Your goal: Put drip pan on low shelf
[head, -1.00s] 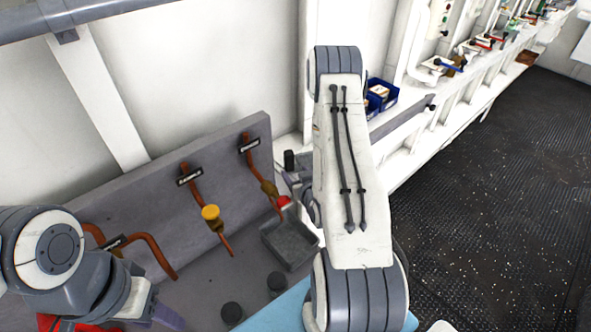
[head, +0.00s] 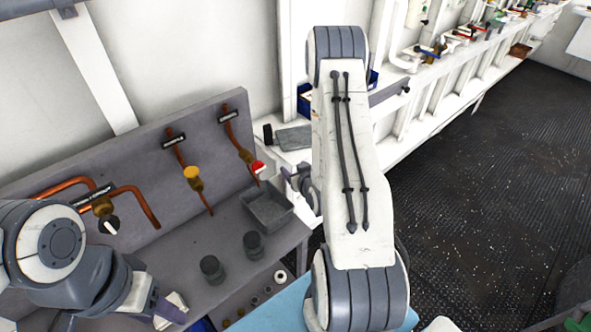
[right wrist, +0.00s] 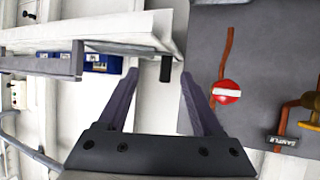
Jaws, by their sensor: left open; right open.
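The drip pan (head: 267,207), a shallow grey open tray, sits at the right end of the grey workbench (head: 215,235) under a copper pipe with a red-and-white knob. My right gripper (head: 290,178) is partly hidden by its arm, just above and right of the pan. In the right wrist view my right gripper (right wrist: 158,74) is open and empty, and the pan does not show. My left gripper (head: 172,312) is open at the lower left, left of and apart from the pan. A lower shelf (head: 262,298) under the bench holds small ring-shaped parts and is partly hidden.
Two dark round pots (head: 212,268) stand on the bench left of the pan. Copper pipes with a yellow knob (head: 191,173) and the red knob (head: 258,167) jut from the back panel. A white side counter (head: 385,120) runs away to the right. The dark floor (head: 480,190) is clear.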

